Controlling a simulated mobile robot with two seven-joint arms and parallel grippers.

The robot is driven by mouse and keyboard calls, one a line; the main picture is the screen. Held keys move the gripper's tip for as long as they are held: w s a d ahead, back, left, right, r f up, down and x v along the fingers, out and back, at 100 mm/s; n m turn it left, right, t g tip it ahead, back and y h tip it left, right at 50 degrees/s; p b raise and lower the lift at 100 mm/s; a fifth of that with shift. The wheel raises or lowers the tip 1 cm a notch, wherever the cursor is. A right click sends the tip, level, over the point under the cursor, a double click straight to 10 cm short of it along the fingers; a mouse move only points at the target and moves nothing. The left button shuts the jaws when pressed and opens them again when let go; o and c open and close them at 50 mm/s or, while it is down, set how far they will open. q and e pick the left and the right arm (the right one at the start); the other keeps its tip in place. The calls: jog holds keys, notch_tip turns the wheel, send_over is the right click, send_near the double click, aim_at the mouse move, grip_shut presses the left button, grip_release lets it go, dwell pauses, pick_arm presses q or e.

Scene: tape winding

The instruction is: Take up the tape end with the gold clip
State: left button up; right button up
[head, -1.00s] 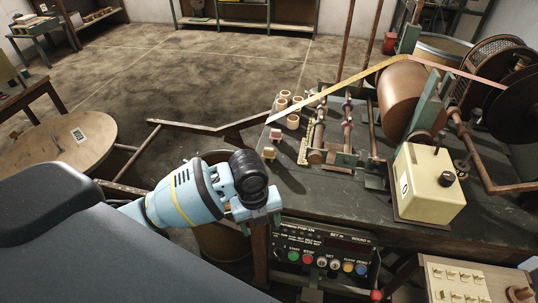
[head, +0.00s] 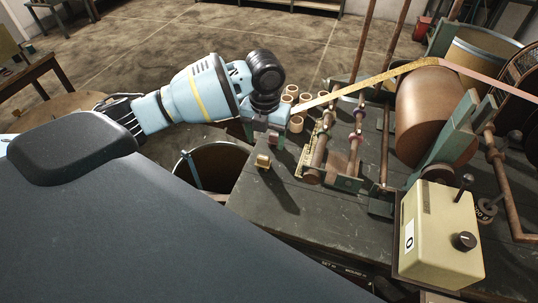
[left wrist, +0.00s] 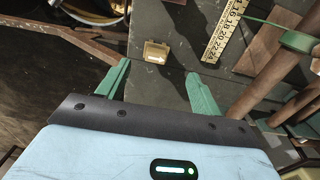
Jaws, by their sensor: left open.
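A small gold clip-like block (head: 263,161) lies at the left edge of the dark bench, and it also shows in the left wrist view (left wrist: 155,52). My left gripper (head: 262,138) is open and empty, above the bench edge, a little behind the gold block in the head view. In the left wrist view its two green fingers (left wrist: 159,70) stand apart, with the block just beyond their tips. A yellow tape (head: 370,82) runs from the copper drum down left towards my gripper, which hides its end. Whether the block joins the tape, I cannot tell. My right gripper is out of view.
A printed ruler (left wrist: 222,32) lies right of the block. Several tan cups (head: 304,99), a roller frame (head: 320,150) and the copper drum (head: 427,102) stand on the bench. A cream control box (head: 438,235) is at the front right. An open bin (head: 212,165) is below the bench's left edge.

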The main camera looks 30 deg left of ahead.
aim_at(263, 157)
pick_arm(q)
jog(key=shift+s+f, duration=0.1)
jog(key=shift+s, duration=0.1)
jog(key=shift+s+f, duration=0.15)
jog(key=shift+f, duration=1.15)
jog(key=f, duration=0.5)
jog(key=shift+a, duration=0.2)
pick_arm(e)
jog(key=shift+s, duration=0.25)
